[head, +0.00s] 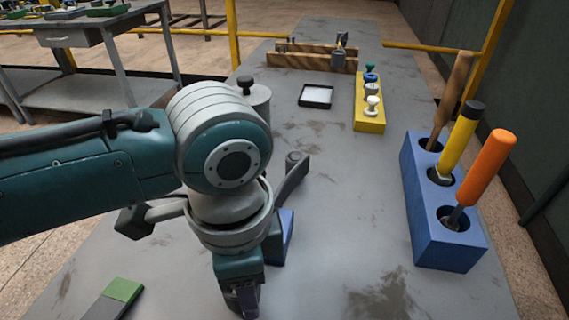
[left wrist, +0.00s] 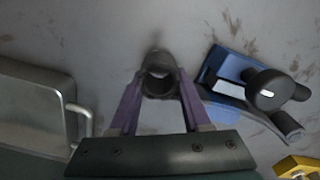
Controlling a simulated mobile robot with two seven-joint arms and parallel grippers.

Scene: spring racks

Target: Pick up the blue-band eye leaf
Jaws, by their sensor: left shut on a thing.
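My left gripper (head: 243,300) points down over the grey table near its front. In the left wrist view its purple fingers (left wrist: 158,100) are shut on a dark grey piece with a round, open eye (left wrist: 158,75), which I take to be the eye leaf. No blue band shows on it, and the rest of it is hidden. In the head view my own arm and wrist hide the held piece. My right gripper is in neither view.
A blue clamp-like fixture (left wrist: 234,68) stands close right of the gripper. A blue block (head: 447,250) with upright tools is at the right. A yellow block (head: 369,125), a black tray (head: 316,104) and a wooden rack (head: 300,63) are farther back. The table's centre is clear.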

